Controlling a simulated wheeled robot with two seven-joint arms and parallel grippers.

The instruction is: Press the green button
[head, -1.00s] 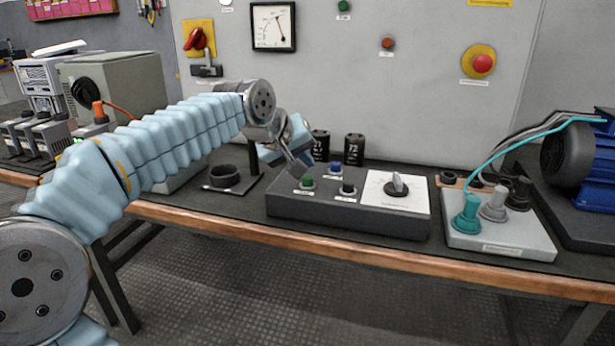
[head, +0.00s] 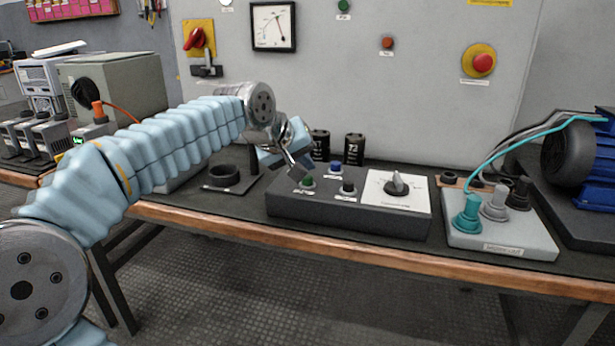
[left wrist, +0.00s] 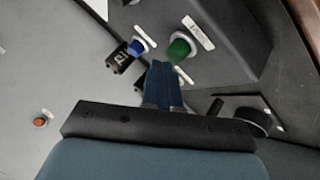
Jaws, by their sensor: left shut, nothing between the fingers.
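The green button (head: 307,182) is at the left of the dark control box (head: 350,217) on the bench. In the left wrist view the green button (left wrist: 179,48) shows just beyond my fingertips. My left gripper (head: 298,170) is shut and empty, tilted down just above and left of the green button. In the left wrist view its closed fingers (left wrist: 161,70) appear apart from the button. The blue button (head: 336,167) is behind the green one, and it also shows in the left wrist view (left wrist: 137,47). My right gripper is not in view.
A black button (head: 348,187) and a rotary knob (head: 397,185) are on the same box. Two black capacitors (head: 354,149) stand behind it. A black ring holder (head: 224,176) is to the left. A terminal block (head: 500,236) with cables is to the right.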

